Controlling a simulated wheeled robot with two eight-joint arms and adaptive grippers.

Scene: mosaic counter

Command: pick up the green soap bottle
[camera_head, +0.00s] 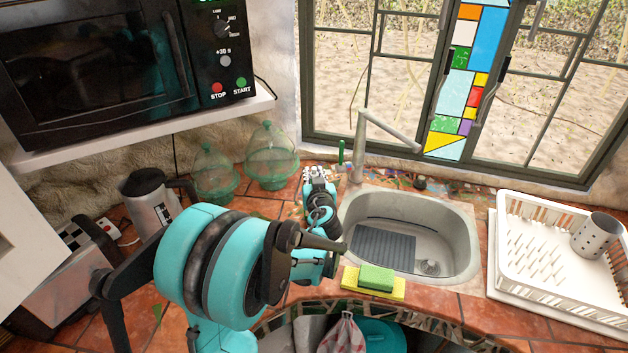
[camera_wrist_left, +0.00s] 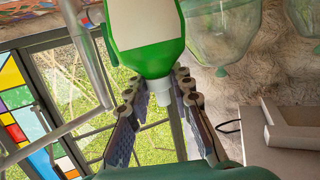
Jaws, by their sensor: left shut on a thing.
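The green soap bottle (camera_wrist_left: 150,58) has a pale label and a white cap. It shows at the top middle of the left wrist view, where the picture is upside down, so the cap points up in the room. My left gripper (camera_wrist_left: 157,80) is shut on it, with a finger on each side near its shoulder. In the head view my left gripper (camera_head: 318,178) is at the back of the counter, left of the sink, and hides the bottle. I cannot tell whether the bottle touches the counter. My right gripper is not in view.
The sink (camera_head: 464,235) and faucet (camera_head: 358,145) are just right of my gripper. Green glass jars (camera_head: 272,160) and a kettle (camera_head: 150,200) stand left. A microwave (camera_head: 95,65) hangs above on a shelf. A sponge (camera_head: 376,277) and dish rack (camera_head: 520,275) lie right.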

